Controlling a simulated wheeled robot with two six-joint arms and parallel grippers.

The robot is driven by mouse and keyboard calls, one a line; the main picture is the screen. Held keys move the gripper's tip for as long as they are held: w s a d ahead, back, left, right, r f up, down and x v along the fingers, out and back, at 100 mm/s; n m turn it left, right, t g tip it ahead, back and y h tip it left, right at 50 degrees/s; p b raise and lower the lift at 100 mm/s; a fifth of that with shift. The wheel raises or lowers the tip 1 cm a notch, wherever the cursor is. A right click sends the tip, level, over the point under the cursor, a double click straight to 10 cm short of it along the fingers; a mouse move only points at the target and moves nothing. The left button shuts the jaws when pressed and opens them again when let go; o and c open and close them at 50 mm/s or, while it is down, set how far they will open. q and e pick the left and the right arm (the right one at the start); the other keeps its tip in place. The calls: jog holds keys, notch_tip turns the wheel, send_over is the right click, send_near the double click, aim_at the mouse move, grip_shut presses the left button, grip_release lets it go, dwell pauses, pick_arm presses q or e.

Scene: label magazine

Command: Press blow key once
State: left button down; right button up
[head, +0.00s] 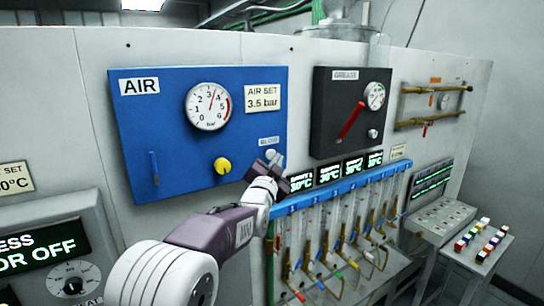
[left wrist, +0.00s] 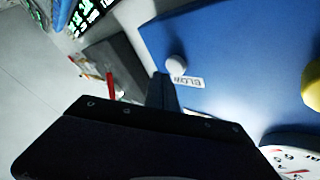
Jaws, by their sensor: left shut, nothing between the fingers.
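The blow key is a small white round button (head: 270,154) at the lower right of the blue AIR panel (head: 150,115), under a small label. It also shows in the left wrist view (left wrist: 176,65), beside its BLOW label (left wrist: 187,82). My left gripper (head: 277,163) is shut and empty, its tips close to the key at the panel's right edge. In the left wrist view its dark fingers (left wrist: 162,90) end just short of the key. I cannot tell whether they touch it. My right gripper is not in view.
The blue panel also carries a gauge (head: 208,106), a yellow knob (head: 222,166) and a blue lever (head: 154,168). A black GREASE panel (head: 340,95) with a red lever (head: 350,120) is to the right. Below it stands a row of tubes under a blue rail (head: 340,187).

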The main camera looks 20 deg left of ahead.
pick_arm(q)
jog(key=shift+a, duration=0.1)
dwell(0.4)
jog(key=shift+w+a, duration=0.25)
jog(key=shift+w, duration=0.05)
jog(key=shift+w+a, duration=0.25)
jog(key=shift+a, duration=0.05)
dwell(0.8)
jog(key=shift+b, duration=0.35)
jog(key=shift+s+d+b, duration=0.55)
jog(key=shift+d+b, duration=0.05)
